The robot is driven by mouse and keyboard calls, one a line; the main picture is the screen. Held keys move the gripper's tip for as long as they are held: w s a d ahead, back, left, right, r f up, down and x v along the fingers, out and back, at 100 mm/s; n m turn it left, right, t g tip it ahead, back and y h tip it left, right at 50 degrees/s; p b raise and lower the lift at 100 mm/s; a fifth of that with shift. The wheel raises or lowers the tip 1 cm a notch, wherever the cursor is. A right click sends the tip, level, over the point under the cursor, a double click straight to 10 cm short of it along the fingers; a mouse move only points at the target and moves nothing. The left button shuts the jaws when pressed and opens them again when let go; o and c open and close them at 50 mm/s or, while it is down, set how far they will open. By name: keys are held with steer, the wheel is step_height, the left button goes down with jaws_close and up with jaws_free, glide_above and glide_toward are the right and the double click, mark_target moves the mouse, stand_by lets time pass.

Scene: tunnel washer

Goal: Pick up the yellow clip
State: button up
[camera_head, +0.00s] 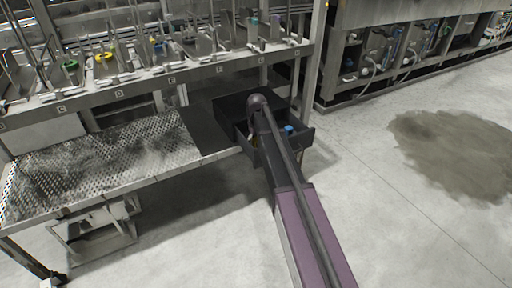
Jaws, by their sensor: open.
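A small yellow patch (255,141) shows beside my arm inside the open dark drawer (297,143); it may be the yellow clip, but it is too small and covered to tell. My arm reaches from the bottom of the picture up to the drawer, and its dark rounded joint is over the drawer's opening. My gripper is not visible; my arm hides whatever is below that joint. A yellow ring-shaped thing (104,57) also sits on the rack shelf at the upper left, well apart from my arm.
A blue item (288,129) lies in the drawer, right of my arm. The perforated metal bench (95,165) is left of the drawer. The shelf above (150,76) holds upright dividers and coloured parts. The concrete floor (385,215) to the right is open, with a dark stain.

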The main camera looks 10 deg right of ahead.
steer(key=shift+f, duration=0.3)
stand_by(0.4)
steer(key=c, duration=1)
